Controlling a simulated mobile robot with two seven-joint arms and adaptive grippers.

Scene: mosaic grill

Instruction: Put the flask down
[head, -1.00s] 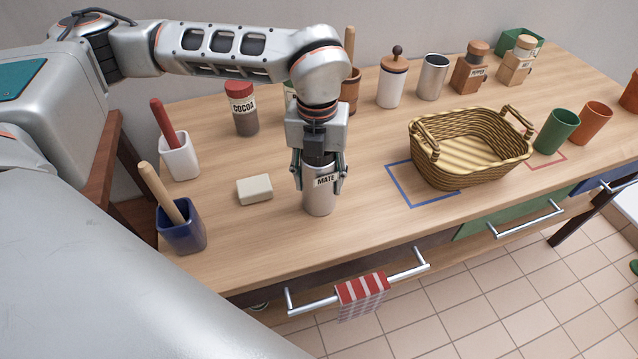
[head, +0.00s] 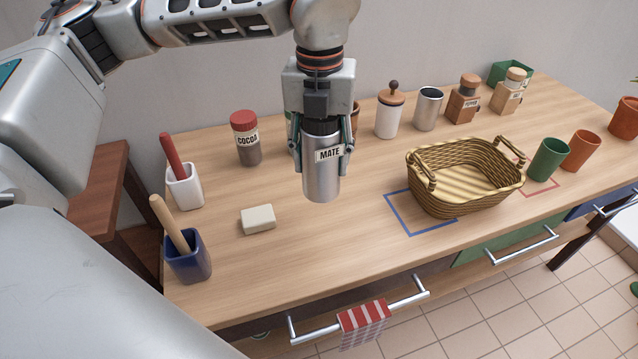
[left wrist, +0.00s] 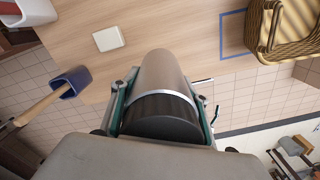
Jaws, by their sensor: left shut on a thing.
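The flask (head: 321,178) is a silver cylinder with a dark top and a white MATE label. My left gripper (head: 322,148) is shut on it from above, with one finger on each side. The flask hangs upright, and its bottom appears clear of the wooden counter (head: 330,255). In the left wrist view the flask (left wrist: 165,75) lies between the fingers of my left gripper (left wrist: 162,108). My right gripper is not in view.
A cream block (head: 258,219) lies left of the flask. A wicker basket (head: 465,200) stands to the right, overlapping a blue outlined square (head: 398,215). A cocoa jar (head: 246,138) stands behind left. The counter's front middle is clear.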

